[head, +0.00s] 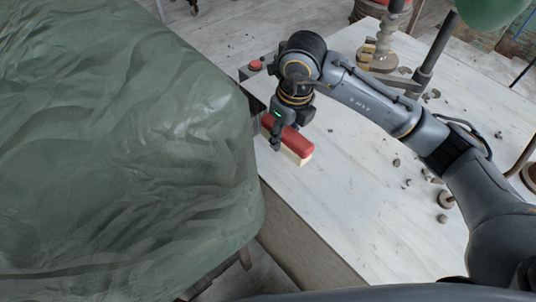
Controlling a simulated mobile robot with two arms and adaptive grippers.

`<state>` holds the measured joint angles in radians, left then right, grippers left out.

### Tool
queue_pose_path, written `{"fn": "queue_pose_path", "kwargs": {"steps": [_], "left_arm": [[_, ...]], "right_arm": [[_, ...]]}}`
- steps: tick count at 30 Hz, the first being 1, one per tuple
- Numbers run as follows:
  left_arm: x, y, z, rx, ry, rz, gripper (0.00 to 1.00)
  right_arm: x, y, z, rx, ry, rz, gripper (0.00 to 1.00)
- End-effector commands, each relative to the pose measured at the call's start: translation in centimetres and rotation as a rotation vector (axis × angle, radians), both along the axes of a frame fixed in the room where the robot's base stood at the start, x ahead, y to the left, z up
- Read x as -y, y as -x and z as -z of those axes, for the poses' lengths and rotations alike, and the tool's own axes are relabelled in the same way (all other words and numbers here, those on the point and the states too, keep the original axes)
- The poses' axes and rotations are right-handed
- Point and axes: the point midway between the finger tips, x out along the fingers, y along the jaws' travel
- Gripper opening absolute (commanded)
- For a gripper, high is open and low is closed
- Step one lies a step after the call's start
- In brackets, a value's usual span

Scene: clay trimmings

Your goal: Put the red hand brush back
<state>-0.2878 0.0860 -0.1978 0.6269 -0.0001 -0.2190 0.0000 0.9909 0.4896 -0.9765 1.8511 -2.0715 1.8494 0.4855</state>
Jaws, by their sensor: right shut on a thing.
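The red hand brush (295,142) has a red body and a pale underside. It is at the left edge of the white-topped table (350,210). My right gripper (276,142) is shut on the brush, with a finger down its near side. I cannot tell whether the brush touches the tabletop or is held just above it. The far end of the brush is partly hidden behind the gripper. My left gripper is not in view.
A green sheet (120,150) covers a large bulk close on the left. A red button (255,66) sits on a dark box at the table's far left corner. Clay crumbs (397,162) lie on the right part of the table. A stand (432,60) rises at the back.

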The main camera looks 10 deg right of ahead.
Motion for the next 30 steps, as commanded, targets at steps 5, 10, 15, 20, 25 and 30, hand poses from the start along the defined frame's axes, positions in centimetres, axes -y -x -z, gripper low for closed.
{"fn": "queue_pose_path", "kwargs": {"steps": [5,10,15,20,25,30], "left_arm": [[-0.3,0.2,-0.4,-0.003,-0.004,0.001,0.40],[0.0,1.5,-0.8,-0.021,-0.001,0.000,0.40],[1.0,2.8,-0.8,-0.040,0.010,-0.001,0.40],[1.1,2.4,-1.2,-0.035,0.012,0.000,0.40],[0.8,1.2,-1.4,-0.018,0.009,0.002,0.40],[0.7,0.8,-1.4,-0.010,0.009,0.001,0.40]], "right_arm": [[0.1,0.0,2.3,-0.007,0.001,0.033,0.12],[0.1,0.0,5.2,-0.004,0.001,0.031,0.12],[0.1,-0.1,6.6,-0.001,0.000,0.030,0.12],[0.1,0.0,8.6,-0.005,0.002,0.030,0.12],[0.1,-0.1,10.1,-0.001,0.000,0.029,0.12],[0.1,-0.1,10.1,0.000,0.001,0.028,0.12]]}}
